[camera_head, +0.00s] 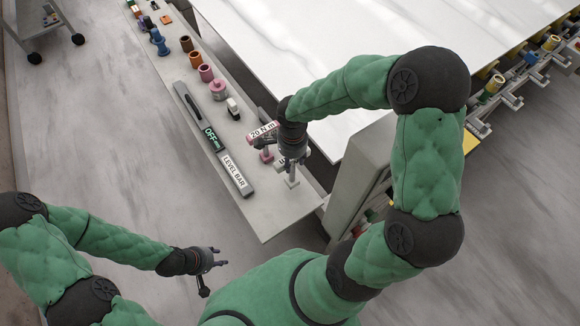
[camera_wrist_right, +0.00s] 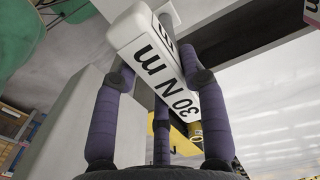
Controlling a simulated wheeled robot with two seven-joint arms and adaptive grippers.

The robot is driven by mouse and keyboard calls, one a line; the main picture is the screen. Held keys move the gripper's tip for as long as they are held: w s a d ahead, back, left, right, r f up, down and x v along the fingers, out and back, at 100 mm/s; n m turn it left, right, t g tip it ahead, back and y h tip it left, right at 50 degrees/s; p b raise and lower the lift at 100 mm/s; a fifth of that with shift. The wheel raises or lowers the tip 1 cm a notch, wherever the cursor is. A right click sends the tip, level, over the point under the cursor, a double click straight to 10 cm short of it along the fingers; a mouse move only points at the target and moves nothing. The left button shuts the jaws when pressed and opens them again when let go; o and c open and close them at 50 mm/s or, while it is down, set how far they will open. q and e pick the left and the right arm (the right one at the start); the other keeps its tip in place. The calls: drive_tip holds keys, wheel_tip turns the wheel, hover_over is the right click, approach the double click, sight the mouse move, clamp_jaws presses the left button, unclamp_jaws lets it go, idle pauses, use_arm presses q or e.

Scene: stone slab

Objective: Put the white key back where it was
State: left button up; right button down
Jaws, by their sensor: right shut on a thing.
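The white key (camera_wrist_right: 150,45) is marked "30 N m" and fills the middle of the right wrist view. The purple fingers of my right gripper (camera_wrist_right: 165,100) are shut on it. In the head view my right gripper (camera_head: 290,160) is over the near end of the long grey bench and largely hides the white key. A pink key (camera_head: 262,131) marked "20 N m" stands just left of that gripper on the bench. My left gripper (camera_head: 214,272) is open and empty, away from the bench at the lower left.
The bench (camera_head: 265,215) also carries a level bar (camera_head: 230,172), a white block-like object (camera_head: 233,106), a pink pot (camera_head: 217,90) and several coloured cylinders. A large white slab (camera_head: 330,40) lies right of the bench. The bench's near corner is bare.

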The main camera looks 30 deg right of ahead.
sight(292, 171)
drive_tip(key=shift+a+f, duration=0.25)
drive_tip(key=shift+f, duration=0.1)
wheel_tip(292, 171, down, 2)
drive_tip(key=shift+a+f+b, duration=0.15)
drive_tip(key=shift+f+b, duration=0.05)
drive_tip(key=shift+b, duration=0.15)
drive_tip(key=shift+w+f, duration=0.1)
drive_tip(key=shift+f, duration=0.3)
drive_tip(key=shift+f, duration=0.2)
drive_tip(key=c, duration=0.7)
unclamp_jaws()
drive_tip(key=shift+r, duration=0.15)
